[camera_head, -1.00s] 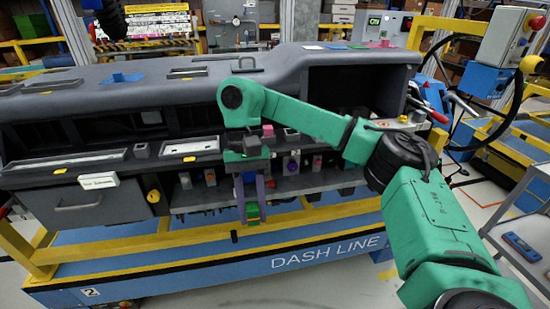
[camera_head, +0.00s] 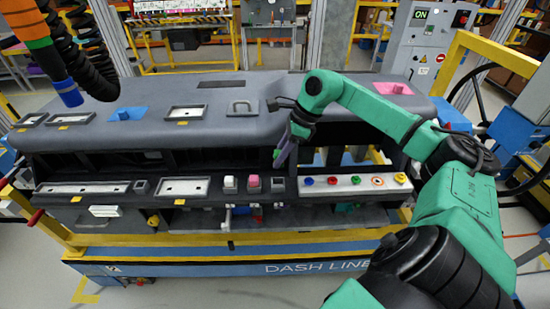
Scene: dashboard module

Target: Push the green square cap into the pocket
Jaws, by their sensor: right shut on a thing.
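A white cap (camera_head: 230,182) and a pink cap (camera_head: 253,182) sit in the ledge to the left. My left gripper is not in view.
A silver strip (camera_head: 342,183) with several coloured round buttons lies right of the pocket. Another small square opening (camera_head: 140,186) is farther left. A hanging black coiled hose with a blue-tipped orange tool (camera_head: 66,90) is at upper left.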

